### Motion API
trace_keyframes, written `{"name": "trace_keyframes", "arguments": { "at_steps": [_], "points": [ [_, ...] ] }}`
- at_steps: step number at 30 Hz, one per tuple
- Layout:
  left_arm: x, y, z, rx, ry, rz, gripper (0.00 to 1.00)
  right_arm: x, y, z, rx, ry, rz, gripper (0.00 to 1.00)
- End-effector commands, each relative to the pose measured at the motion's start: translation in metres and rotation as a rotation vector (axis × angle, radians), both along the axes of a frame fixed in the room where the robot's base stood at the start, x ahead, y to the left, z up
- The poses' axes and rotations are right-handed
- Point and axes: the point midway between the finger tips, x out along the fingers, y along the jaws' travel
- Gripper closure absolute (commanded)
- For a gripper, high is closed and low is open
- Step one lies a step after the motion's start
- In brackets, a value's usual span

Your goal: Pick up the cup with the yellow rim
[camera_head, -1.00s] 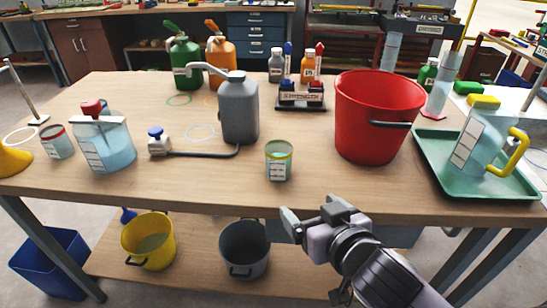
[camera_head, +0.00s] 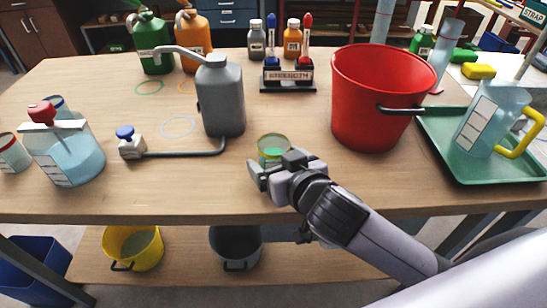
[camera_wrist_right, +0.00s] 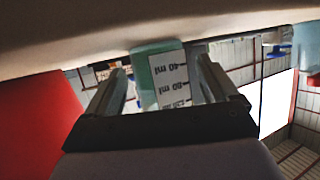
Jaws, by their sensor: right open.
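The cup with the yellow rim (camera_head: 272,147) stands upright on the table, with green-tinted clear walls and some green inside. My right gripper (camera_head: 276,168) is just in front of it, and hides its lower front. In the right wrist view the cup (camera_wrist_right: 165,72) shows upside down, with its white scale label, between the two spread fingers of my right gripper (camera_wrist_right: 162,80). The gripper is open and empty. I cannot tell whether a finger touches the cup. My left gripper is not in view.
A red bucket (camera_head: 372,105) stands close to the right of the cup. A green tray (camera_head: 440,150) holds a jug (camera_head: 485,120). The table's front edge is bare.

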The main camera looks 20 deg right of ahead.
Motion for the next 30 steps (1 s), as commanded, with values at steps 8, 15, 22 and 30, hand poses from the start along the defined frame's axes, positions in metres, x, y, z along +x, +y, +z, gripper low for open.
{"name": "trace_keyframes", "arguments": {
  "at_steps": [8,15,22,30],
  "points": [
    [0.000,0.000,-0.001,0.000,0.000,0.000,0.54,0.023,0.004,-0.010,-0.001,0.001,0.001,0.13],
    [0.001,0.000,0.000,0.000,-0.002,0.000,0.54,0.024,0.004,-0.010,0.000,0.001,0.001,0.13],
    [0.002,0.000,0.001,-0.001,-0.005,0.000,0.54,0.024,0.004,-0.010,0.000,0.001,0.001,0.71],
    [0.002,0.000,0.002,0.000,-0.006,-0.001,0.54,0.024,0.004,-0.009,0.001,-0.001,0.001,0.71]
  ]
}}
